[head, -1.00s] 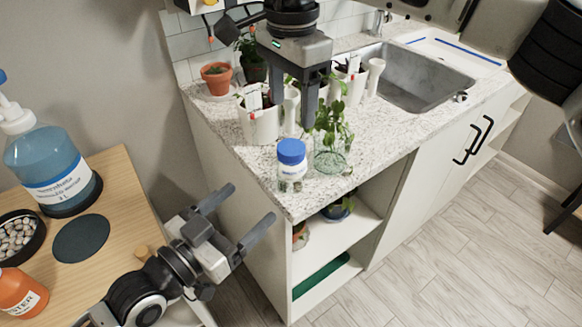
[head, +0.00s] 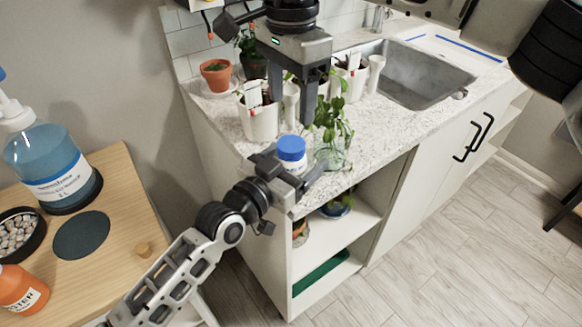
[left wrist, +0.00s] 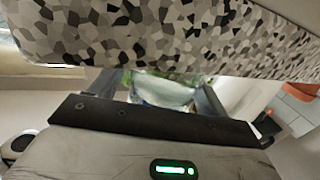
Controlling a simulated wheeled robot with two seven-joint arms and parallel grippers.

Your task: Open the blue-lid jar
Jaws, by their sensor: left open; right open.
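The blue-lid jar (head: 292,150) stands upright near the front corner of the speckled counter, with its blue lid on. My left gripper (head: 297,159) is open at the jar, one finger on each side; its palm hides the jar's lower part. In the left wrist view, a clear glassy shape (left wrist: 165,90) shows between the spread fingers, partly cut off by the counter edge; I cannot tell whether the fingers touch the jar. My right gripper (head: 292,110) is open and points down above the counter, behind the jar and apart from it.
A glass vase with a green plant (head: 332,135) stands just right of the jar. White pots (head: 258,120) and a terracotta pot (head: 216,75) are behind. The counter (head: 385,125) is clear toward the sink (head: 410,75). A wooden table (head: 120,200) with bottles is at left.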

